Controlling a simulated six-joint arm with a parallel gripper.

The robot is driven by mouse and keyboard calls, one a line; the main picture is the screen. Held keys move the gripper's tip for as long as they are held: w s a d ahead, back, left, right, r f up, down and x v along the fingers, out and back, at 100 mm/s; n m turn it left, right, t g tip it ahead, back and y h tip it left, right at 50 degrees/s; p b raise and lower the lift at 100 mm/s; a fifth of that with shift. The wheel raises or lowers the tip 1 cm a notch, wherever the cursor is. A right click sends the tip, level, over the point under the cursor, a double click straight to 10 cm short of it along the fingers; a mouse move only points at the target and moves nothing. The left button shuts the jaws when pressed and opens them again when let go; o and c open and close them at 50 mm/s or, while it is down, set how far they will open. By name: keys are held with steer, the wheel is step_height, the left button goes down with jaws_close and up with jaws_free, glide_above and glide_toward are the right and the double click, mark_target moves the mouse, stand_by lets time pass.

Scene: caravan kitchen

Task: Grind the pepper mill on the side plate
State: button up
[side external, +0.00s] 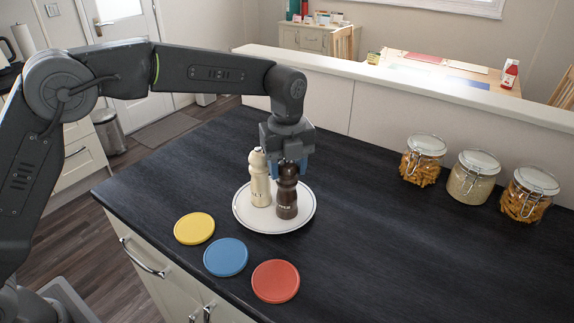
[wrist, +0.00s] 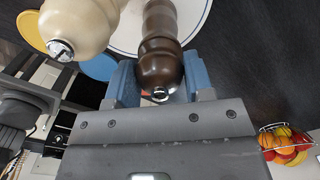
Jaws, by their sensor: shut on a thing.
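A white side plate (side external: 244,217) with a dark rim line lies on the dark worktop. Two mills stand upright on it: a cream one (side external: 260,180) on the left and a dark brown one (side external: 287,198) on the right. The lettering on them is too small to read surely. My gripper (side external: 287,168) is over the plate, pointing down, shut on the top of the brown mill. In the wrist view the blue fingers (wrist: 160,85) sit on either side of the brown mill's head (wrist: 160,64). The cream mill (wrist: 80,22) stands close beside it, apart from the fingers.
Yellow (side external: 194,228), blue (side external: 226,257) and red (side external: 275,281) discs lie in front of the plate. Three lidded glass jars (side external: 478,177) stand at the right, by the low wall (side external: 400,116). The worktop between plate and jars is clear.

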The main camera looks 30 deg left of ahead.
steer(key=shift+c, duration=0.3)
steer(key=n, duration=0.5)
steer(key=shift+f+n, duration=0.1)
steer(key=shift+n, duration=0.2)
steer(key=n, duration=0.6)
steer(key=shift+n, duration=0.4)
steer(key=n, duration=0.6)
steer(key=shift+f+n, duration=0.1)
steer(key=shift+n, duration=0.3)
steer(key=n, duration=0.6)
steer(key=o, duration=0.7)
steer(key=shift+r, duration=0.25)
steer(key=shift+o, duration=0.2)
